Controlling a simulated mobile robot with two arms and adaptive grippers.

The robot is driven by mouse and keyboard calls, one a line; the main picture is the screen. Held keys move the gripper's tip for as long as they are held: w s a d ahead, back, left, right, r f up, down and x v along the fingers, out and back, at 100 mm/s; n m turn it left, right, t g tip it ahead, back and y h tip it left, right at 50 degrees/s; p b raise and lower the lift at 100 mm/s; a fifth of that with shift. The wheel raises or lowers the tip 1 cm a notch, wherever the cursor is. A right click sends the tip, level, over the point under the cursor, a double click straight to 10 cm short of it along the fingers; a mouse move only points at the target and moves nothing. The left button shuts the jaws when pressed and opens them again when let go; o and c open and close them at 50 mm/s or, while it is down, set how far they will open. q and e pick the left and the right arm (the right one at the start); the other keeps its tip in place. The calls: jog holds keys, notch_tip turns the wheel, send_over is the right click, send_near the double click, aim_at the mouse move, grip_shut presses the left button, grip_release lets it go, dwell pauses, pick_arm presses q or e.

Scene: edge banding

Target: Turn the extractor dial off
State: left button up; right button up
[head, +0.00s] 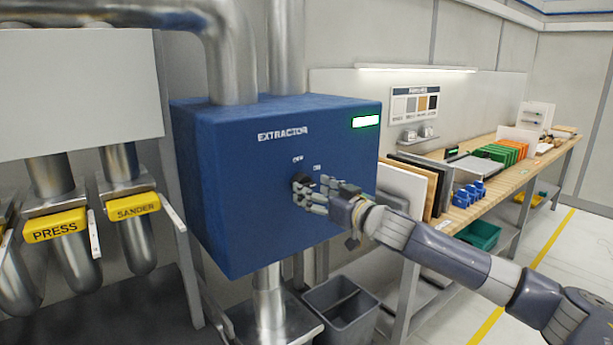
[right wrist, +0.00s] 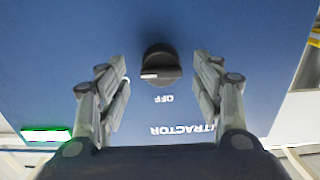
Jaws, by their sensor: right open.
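The extractor dial (head: 304,179) is a dark round knob on the front of the blue extractor box (head: 225,190). In the right wrist view the black dial (right wrist: 160,62) is large and clear. Its pale pointer mark lies to the left of the picture, and the upside-down OFF label (right wrist: 163,99) is below it, so the mark is not at OFF. My right gripper (head: 318,190) is open at the dial, with one finger on each side and a gap to the knob in the wrist view. My left gripper is not in view.
A green indicator (head: 366,122) is lit on the box. A bin (head: 340,305) stands below the box. A workbench (head: 520,176) with boards and blue parts is at the right.

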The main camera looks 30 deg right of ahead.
aim_at(307, 183)
jog(key=shift+w+a+p, duration=0.2)
jog(key=shift+w+p, duration=0.45)
jog(key=shift+w, duration=1.05)
jog(key=c, duration=1.1)
